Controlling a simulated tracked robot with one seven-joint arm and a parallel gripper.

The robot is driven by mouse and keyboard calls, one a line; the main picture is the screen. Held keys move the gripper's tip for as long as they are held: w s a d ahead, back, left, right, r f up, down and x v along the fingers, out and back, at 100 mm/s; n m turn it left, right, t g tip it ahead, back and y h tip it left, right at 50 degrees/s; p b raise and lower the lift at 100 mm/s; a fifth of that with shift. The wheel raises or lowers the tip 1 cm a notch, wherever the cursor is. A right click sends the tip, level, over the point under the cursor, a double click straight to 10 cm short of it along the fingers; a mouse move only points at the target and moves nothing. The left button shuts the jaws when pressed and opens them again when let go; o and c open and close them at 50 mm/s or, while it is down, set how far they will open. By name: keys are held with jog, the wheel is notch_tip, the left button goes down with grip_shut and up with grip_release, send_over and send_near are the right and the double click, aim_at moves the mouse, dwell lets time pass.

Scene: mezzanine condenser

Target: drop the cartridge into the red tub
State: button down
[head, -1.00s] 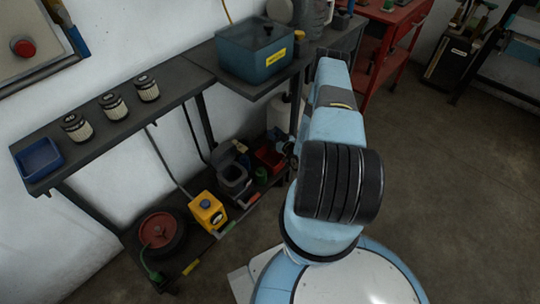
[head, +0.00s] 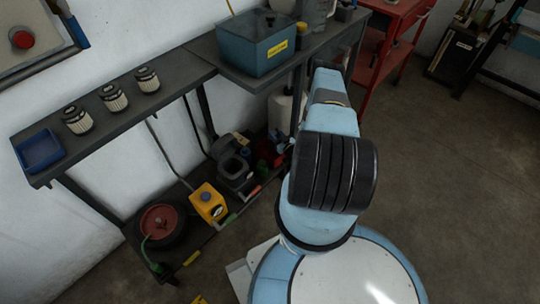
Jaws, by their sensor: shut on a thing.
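The red tub (head: 278,160) stands on the lower shelf, left of my arm, and only part of its red shows. My gripper (head: 284,146) shows as a small piece at the left edge of my arm, low over the tub. Most of it is hidden behind the arm. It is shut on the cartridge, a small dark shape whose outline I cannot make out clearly. I cannot tell whether it is inside the tub or above it. Three pleated cartridges with dark caps, one of them the near one (head: 77,120), stand upright on the upper bench.
A blue tray (head: 40,153) lies at the bench's left end. A teal bin (head: 256,45) stands on the right bench. The lower shelf holds a yellow box (head: 208,203), a grey container (head: 234,168) and a red reel (head: 160,224). Floor to the right is open.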

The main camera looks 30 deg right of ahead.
jog(key=c, duration=0.7)
grip_release()
jog(key=shift+s, duration=0.1)
jog(key=s, duration=0.4)
jog(key=s+d, duration=0.1)
jog(key=s, duration=0.8)
jog(key=shift+s+d, duration=0.15)
jog(key=shift+s, duration=0.1)
